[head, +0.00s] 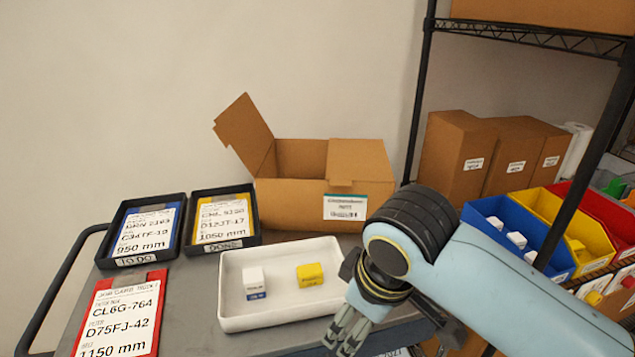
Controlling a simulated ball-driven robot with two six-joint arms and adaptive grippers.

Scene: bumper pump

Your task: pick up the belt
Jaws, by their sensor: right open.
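I cannot make out a belt for certain in the head view. My right gripper (347,332) points downward at the right front edge of the white tray (238,318), with its arm coming in from the right. Its fingers are open, and I see nothing held between them. Dark and yellowish rings show around its wrist; I cannot tell what they are. The tray holds a white and blue box (254,283) and a yellow box (310,275), lying apart. A red clipboard (121,312) lists a filter and a belt of 1150 mm. My left gripper is not in view.
Black TO DO (128,262) and DONE (222,245) trays hold cards on the grey cart top (190,300). An open cardboard box (290,190) stands behind the white tray. At right, a shelf post (415,110) and blue (508,240), yellow (570,230) and red bins crowd my arm.

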